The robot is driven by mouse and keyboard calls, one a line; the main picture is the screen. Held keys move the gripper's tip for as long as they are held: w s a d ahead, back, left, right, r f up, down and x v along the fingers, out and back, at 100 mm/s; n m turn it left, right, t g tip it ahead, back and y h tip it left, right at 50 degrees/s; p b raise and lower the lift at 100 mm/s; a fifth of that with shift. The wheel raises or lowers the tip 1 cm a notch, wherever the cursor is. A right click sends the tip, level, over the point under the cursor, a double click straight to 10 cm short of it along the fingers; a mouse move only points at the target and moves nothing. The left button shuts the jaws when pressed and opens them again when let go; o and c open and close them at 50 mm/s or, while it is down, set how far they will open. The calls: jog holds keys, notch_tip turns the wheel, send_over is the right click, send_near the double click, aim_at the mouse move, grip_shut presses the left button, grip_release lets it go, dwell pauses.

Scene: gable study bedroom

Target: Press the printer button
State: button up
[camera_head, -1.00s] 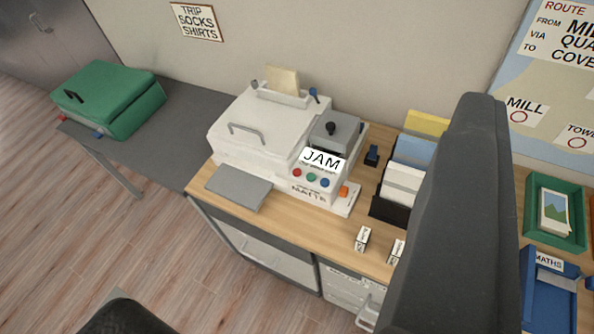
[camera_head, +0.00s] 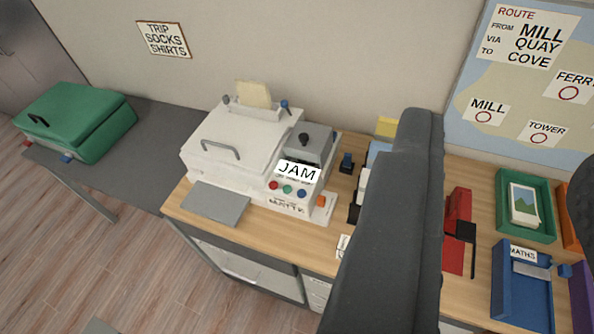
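The white printer (camera_head: 235,150) stands on the wooden desk left of centre, with a "JAM" label on its front right. Below the label is a row of small round buttons: red (camera_head: 273,185), green (camera_head: 287,189) and blue (camera_head: 301,193). A large dark grey shape (camera_head: 395,220) stands close to the camera, right of the printer, and seems to be part of my arm or gripper. It does not cover the buttons. I see no clear fingertips, and nothing is seen touching the printer.
A green case (camera_head: 75,125) lies on the grey surface at left. At right are a green tray (camera_head: 526,238), a blue tray (camera_head: 520,290) and a red item (camera_head: 456,230). A grey flap (camera_head: 215,203) lies before the printer. The dark shape hides much of the file rack.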

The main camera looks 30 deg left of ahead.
grip_shut()
dwell(1.8)
